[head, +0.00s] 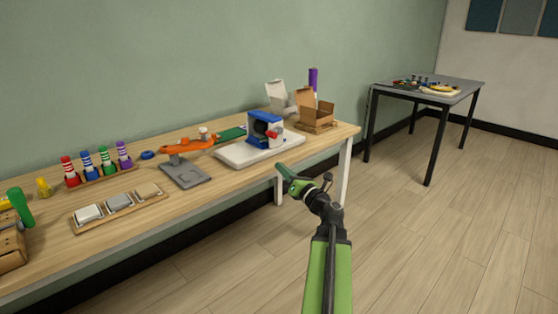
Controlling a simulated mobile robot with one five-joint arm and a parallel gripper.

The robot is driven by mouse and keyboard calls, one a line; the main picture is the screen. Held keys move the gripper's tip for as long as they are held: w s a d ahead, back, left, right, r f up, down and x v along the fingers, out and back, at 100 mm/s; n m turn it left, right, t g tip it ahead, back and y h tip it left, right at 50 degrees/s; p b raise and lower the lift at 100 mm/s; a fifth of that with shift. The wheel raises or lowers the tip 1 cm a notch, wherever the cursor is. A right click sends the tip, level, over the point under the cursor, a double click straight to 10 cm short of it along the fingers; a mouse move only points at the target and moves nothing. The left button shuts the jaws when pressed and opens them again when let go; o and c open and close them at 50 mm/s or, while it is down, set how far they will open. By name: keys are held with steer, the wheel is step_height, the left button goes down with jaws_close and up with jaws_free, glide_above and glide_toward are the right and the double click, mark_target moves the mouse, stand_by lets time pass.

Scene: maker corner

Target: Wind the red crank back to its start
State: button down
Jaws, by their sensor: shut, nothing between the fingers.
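The machine stands on a white base board (226,155) towards the right end of the long wooden table. The crank is small in this view, and its exact turn angle is hard to tell. My gripper (281,168) is shut and empty. It hangs in front of the table's front edge, below and slightly right of the crank in the picture, and clearly apart from it.
An open cardboard box (316,112) and a purple cylinder (313,78) stand right of the machine. An orange device (186,145) on a grey plate, a tray with several blocks (120,204) and striped pegs (70,170) are left. A grey table (440,83) stands back right. The floor (430,240) at right is clear.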

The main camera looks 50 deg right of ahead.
steer(key=w+d+r+p, duration=0.3)
steer(key=w+r+p, duration=0.2)
steer(key=w, duration=0.2)
steer(key=shift+w+d+r, duration=0.15)
steer(key=shift+w+d, duration=0.1)
steer(key=shift+d, duration=0.05)
